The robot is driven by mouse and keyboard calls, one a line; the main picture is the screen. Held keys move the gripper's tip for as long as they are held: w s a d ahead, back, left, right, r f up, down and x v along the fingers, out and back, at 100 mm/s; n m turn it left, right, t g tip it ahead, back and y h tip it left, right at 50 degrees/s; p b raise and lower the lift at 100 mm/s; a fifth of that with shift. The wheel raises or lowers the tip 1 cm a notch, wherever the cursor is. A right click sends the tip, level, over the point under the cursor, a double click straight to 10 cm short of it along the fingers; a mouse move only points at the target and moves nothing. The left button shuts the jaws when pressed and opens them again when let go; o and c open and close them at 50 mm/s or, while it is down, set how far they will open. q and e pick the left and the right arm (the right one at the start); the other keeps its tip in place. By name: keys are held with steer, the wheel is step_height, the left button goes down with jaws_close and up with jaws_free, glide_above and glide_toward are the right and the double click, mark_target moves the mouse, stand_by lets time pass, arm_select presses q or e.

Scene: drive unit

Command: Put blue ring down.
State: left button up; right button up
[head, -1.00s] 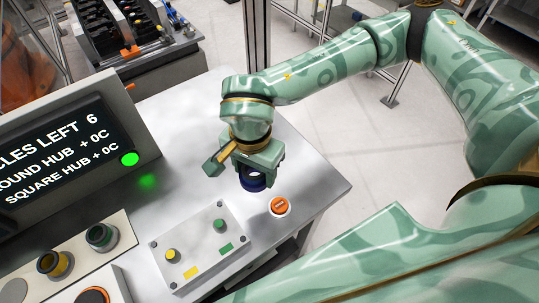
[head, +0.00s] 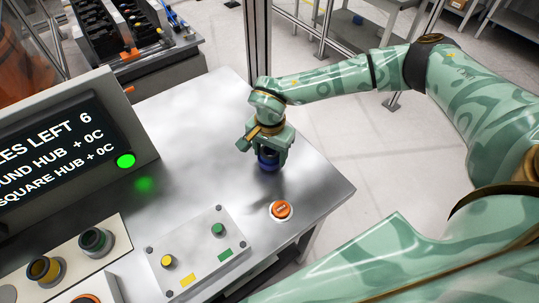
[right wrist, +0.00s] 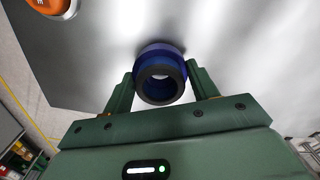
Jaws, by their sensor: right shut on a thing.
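The blue ring (head: 268,162) is between the fingers of my right gripper (head: 269,155), over the right part of the metal table (head: 190,110). In the right wrist view, the blue ring (right wrist: 160,68) sits between the two green fingers of the right gripper (right wrist: 162,90), which is shut on it. Its dark round opening faces the camera. The ring is at or just above the tabletop; I cannot tell whether it touches. My left gripper is not in view.
An orange button (head: 281,210) stands near the table's right edge, in front of the ring. A box with yellow and green buttons (head: 197,250) and a screen (head: 60,150) are to the left. The tabletop behind and left of the ring is clear.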

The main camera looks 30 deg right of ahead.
steer(key=shift+w+f, duration=0.1)
steer(key=shift+f, duration=0.5)
steer(key=shift+f, duration=0.1)
steer(key=o, duration=1.3)
step_height(320, 180, up, 12)
steer(key=shift+r+p, duration=0.15)
steer(key=shift+p, duration=1)
